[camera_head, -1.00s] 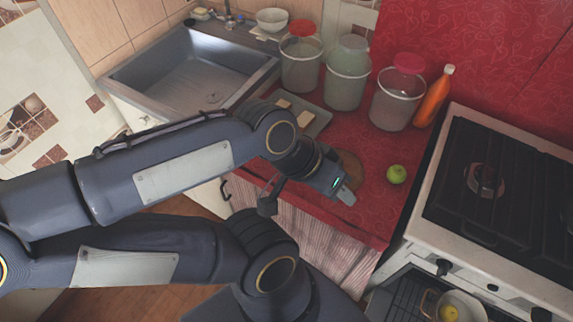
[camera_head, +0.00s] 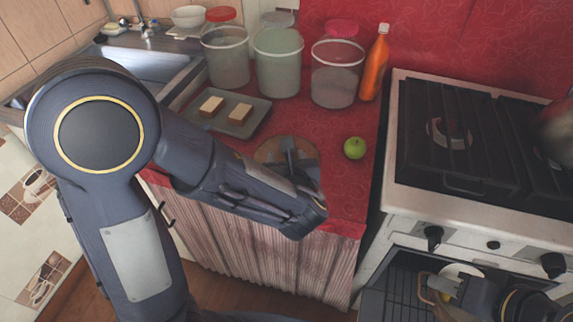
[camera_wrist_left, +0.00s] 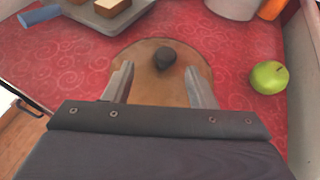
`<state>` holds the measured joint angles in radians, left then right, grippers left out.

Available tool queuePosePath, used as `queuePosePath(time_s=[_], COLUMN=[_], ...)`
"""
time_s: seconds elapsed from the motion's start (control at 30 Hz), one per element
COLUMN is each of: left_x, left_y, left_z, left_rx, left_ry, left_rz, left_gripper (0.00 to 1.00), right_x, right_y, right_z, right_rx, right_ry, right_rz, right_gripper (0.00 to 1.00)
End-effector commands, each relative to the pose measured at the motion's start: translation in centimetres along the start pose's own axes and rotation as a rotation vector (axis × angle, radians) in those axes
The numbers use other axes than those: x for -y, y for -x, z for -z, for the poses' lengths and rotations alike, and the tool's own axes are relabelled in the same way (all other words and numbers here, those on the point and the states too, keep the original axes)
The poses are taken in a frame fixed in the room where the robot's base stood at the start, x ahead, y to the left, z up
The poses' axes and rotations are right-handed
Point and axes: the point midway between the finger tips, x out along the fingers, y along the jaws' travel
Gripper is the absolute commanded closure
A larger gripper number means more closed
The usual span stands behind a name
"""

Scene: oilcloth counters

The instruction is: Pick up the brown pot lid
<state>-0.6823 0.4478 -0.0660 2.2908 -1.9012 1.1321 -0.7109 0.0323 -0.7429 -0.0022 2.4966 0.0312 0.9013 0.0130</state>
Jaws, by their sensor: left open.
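The brown pot lid (camera_head: 265,152) lies flat on the red counter, partly covered by my left gripper (camera_head: 290,150) in the head view. In the left wrist view the lid (camera_wrist_left: 150,85) is a brown disc with a dark round knob (camera_wrist_left: 164,57). My left gripper (camera_wrist_left: 159,68) is open, its two fingers on either side of the lid's middle, with the knob just ahead between their tips. My right gripper (camera_head: 441,285) is at the lower right, by a pot (camera_head: 459,270) at the oven; whether its jaws are closed is unclear.
A green apple (camera_head: 355,148) sits right of the lid. A grey tray (camera_head: 258,112) with two bread pieces lies behind it. Several lidded containers and an orange bottle (camera_head: 375,63) stand at the back. The stove (camera_head: 396,150) is to the right.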

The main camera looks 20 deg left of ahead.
Motion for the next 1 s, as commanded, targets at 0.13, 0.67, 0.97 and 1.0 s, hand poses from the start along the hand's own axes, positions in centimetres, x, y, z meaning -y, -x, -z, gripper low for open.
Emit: queuePosePath(time_s=[0.13, 0.67, 0.97, 1.0], left_x=[0.4, 0.8, 0.8, 0.8], left_y=[-1.6, -7.6, -7.5, -7.5], left_z=[0.1, 0.1, 0.1, 0.1], left_rx=[0.009, 0.007, 0.007, 0.007], left_ry=[-0.018, -0.013, -0.013, -0.013], left_rz=[0.008, 0.007, 0.008, 0.008], left_gripper=[0.49, 0.49, 0.62, 0.67], right_x=[-0.1, -0.2, -0.2, -0.2], right_y=[-0.2, -0.5, -0.5, -0.5], right_z=[-0.1, -0.2, -0.2, -0.2], right_rx=[0.0, 0.0, 0.0, 0.0], right_ry=[0.0, 0.0, 0.0, 0.0], right_rz=[0.0, 0.0, 0.0, 0.0], right_gripper=[0.64, 0.64, 0.64, 0.64])
